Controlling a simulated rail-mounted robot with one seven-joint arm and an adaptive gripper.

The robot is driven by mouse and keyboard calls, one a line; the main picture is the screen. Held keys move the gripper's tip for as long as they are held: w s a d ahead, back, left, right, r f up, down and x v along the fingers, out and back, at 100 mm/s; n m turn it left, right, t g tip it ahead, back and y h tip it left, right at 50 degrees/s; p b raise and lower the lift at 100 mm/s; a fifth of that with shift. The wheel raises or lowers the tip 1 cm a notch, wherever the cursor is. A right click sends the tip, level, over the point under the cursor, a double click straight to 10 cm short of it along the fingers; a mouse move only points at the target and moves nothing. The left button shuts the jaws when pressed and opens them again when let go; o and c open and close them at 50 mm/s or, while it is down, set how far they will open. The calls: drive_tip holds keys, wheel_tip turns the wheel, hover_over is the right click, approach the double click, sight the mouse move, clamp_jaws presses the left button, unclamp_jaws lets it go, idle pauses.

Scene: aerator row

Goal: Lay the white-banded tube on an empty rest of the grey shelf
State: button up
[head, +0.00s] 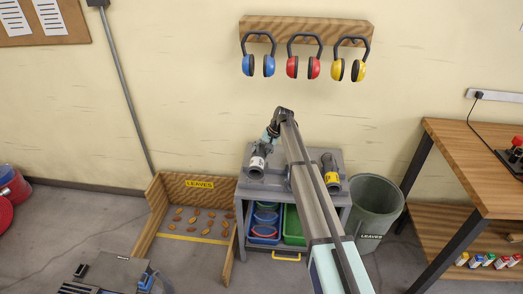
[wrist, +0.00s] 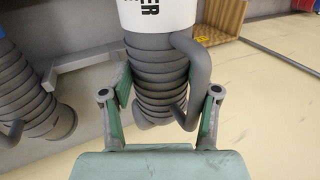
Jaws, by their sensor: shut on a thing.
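The white-banded tube (wrist: 157,75) is grey and ribbed, with a side handle and dark lettering on its white band. My gripper (wrist: 158,90) is shut on its ribbed part, with one finger on each side. In the head view the tube (head: 257,162) is at the left end of the grey shelf (head: 289,186), below my gripper (head: 268,141). I cannot tell whether it touches the shelf. A yellow-banded tube (head: 330,174) lies at the shelf's right. My arm hides the middle of the shelf top, so empty rests there cannot be made out.
Another ribbed tube (wrist: 28,95) is close at left in the wrist view. A wooden leaves bay (head: 152,215) stands left of the shelf, a green-grey bin (head: 377,205) right. Blue (head: 265,225) and green (head: 292,226) crates sit below. Earmuffs (head: 305,57) hang above.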

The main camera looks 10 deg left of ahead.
drive_tip(key=shift+f+b, duration=0.95)
drive_tip(key=shift+f, duration=1.9)
drive_tip(key=o, duration=1.4)
